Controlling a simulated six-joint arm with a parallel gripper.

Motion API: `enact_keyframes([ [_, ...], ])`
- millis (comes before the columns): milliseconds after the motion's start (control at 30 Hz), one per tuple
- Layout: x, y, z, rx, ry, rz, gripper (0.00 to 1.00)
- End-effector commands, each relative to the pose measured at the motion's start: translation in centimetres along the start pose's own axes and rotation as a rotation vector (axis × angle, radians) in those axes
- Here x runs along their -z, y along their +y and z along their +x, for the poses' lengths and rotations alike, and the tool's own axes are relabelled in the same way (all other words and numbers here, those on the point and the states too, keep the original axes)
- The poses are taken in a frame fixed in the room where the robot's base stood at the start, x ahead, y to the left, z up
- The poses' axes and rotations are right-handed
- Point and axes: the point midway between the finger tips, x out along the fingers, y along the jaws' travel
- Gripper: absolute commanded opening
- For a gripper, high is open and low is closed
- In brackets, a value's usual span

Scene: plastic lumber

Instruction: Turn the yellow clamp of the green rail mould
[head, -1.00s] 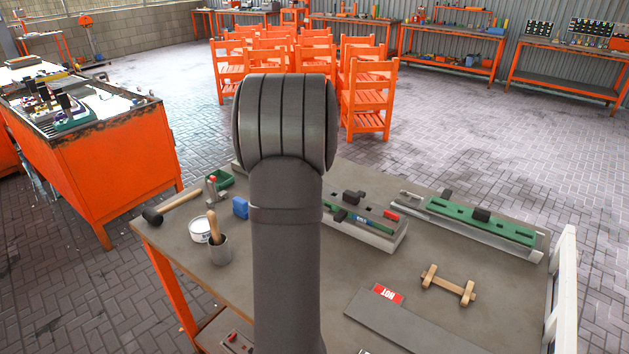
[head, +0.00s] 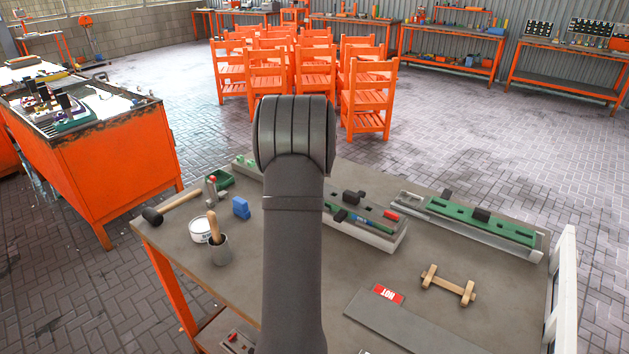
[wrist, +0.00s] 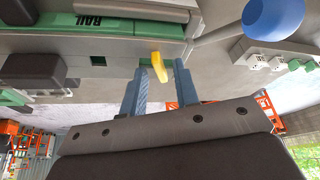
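The green rail mould (wrist: 105,24), marked "RAIL", fills the upper left of the wrist view. Its yellow clamp (wrist: 157,66) sticks out at the mould's edge. My gripper (wrist: 162,68) is open, with one finger on each side of the clamp. I see a gap between the clamp and the right finger; the left finger is close to it, and I cannot tell if they touch. In the head view my own arm hides the gripper and the clamp. I cannot tell for sure which mould there is the rail one.
In the wrist view a blue ball-shaped knob (wrist: 272,18) sits right of the fingers. In the head view the bench holds a green mould (head: 480,218) at right, a wooden piece (head: 448,285), a grey plate marked "HOT" (head: 420,325), a white tin (head: 200,229) and a mallet (head: 172,206).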

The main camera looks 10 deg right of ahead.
Motion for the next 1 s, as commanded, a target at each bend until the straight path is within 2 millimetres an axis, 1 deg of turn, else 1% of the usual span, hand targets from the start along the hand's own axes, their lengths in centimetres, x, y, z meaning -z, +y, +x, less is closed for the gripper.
enact_keyframes([
  [33,0.00,0.00,-0.01,0.000,0.000,0.000,0.17],
  [100,0.00,0.00,-0.02,0.000,0.000,0.000,0.03],
  [133,0.00,0.00,-0.02,0.000,0.000,0.000,0.00],
  [400,0.00,0.02,-0.03,0.004,0.000,-0.008,0.00],
  [567,0.00,0.08,-0.03,0.020,0.000,-0.050,0.00],
  [767,0.03,0.27,-0.02,0.067,0.000,-0.160,0.00],
  [1000,0.14,0.49,0.01,0.151,0.001,-0.358,0.00],
])
